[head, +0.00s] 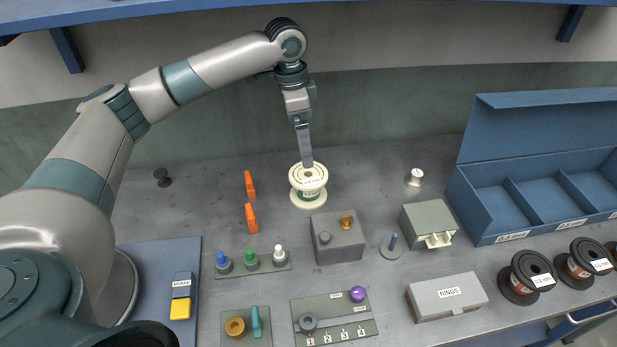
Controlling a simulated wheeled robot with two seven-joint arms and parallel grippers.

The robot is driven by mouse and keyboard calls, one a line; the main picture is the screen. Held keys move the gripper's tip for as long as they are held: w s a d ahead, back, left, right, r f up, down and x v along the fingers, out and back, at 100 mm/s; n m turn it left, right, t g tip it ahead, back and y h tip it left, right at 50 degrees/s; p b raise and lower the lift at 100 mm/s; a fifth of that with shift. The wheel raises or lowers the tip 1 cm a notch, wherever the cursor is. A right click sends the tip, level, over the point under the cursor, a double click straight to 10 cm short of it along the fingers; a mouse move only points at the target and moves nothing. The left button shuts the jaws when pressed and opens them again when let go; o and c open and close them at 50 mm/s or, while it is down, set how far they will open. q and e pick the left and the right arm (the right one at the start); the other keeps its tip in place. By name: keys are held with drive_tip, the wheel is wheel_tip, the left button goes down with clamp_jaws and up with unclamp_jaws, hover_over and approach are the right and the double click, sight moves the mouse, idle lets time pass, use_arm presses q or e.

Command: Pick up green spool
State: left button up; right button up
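The green spool (309,189) stands upright on the bench at the middle back. It has cream flanges, with a little green winding showing between them and a small label on top. My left gripper (307,163) comes down from above, with its fingertips at the spool's top near the centre. The fingers are seen edge-on, so I cannot tell whether they are open, shut or touching the spool. My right gripper is not in view.
Two orange clips (251,218) lie left of the spool. A grey box with knobs (339,245) stands in front. A blue compartment box (480,222) and several black-flanged copper spools (527,280) are at the right. The bench right of the spool is clear up to a small silver cylinder (414,177).

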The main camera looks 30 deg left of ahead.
sight(308, 173)
use_arm(q)
drive_tip(key=shift+s+d+r, duration=0.1)
drive_tip(key=shift+s+r, duration=0.05)
drive_tip(key=f+p, duration=0.1)
drive_tip(key=f, duration=0.2)
drive_tip(key=f+p, duration=0.1)
drive_tip(key=f, duration=0.3)
drive_tip(key=w+d+f+p, duration=0.1)
drive_tip(key=f, duration=0.3)
drive_tip(key=shift+f+p, duration=0.2)
drive_tip(key=shift+p, duration=0.15)
drive_tip(key=shift+f, duration=0.45)
